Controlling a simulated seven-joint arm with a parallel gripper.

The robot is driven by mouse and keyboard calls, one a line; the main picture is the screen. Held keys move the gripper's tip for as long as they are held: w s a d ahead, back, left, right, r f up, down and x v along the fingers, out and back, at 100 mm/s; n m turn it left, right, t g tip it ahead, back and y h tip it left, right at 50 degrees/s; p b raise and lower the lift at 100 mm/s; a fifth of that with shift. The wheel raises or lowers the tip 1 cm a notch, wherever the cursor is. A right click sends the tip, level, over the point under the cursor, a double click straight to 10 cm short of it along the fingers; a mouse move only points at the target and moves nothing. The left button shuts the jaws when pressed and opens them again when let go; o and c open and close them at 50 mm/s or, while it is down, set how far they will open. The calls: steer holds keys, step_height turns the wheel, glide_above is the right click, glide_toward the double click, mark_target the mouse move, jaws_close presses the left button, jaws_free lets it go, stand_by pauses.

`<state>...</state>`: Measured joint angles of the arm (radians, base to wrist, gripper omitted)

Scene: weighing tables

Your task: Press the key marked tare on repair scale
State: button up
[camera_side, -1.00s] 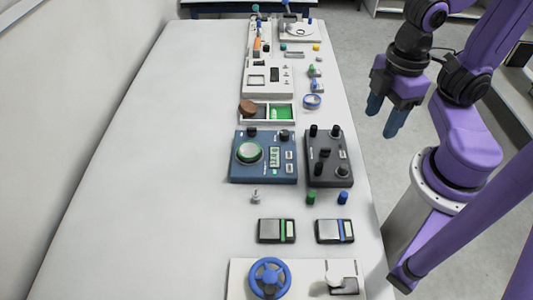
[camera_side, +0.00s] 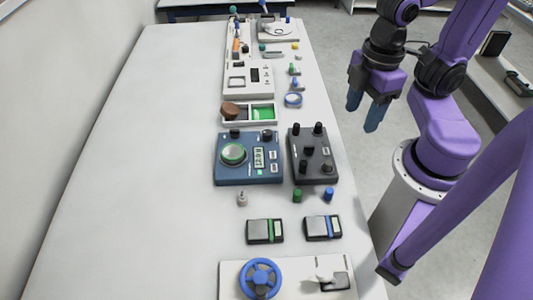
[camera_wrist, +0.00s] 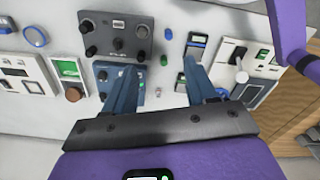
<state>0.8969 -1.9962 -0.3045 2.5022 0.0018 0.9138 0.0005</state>
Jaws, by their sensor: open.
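Two small dark scales with grey pans lie on the near part of the table: a green-striped scale (camera_side: 258,231) and a blue-striped scale (camera_side: 316,227). Their lettering is too small to read, so I cannot tell which is the repair scale or which key is tare. My gripper (camera_side: 362,118) is open and empty, high at the table's right side, away from both scales. In the wrist view my gripper (camera_wrist: 161,68) has its fingers apart. One small scale (camera_wrist: 194,47) shows past the right finger, which partly hides that area.
A blue panel with a round green-rimmed dial (camera_side: 248,174) and a dark knob box (camera_side: 312,165) stand behind the scales. Green (camera_side: 297,195) and blue (camera_side: 328,194) pegs stand between. A blue handwheel (camera_side: 260,278) is at the near end. The table's left half is clear.

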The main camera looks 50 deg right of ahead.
stand_by(0.3)
jaws_close()
stand_by(1.6)
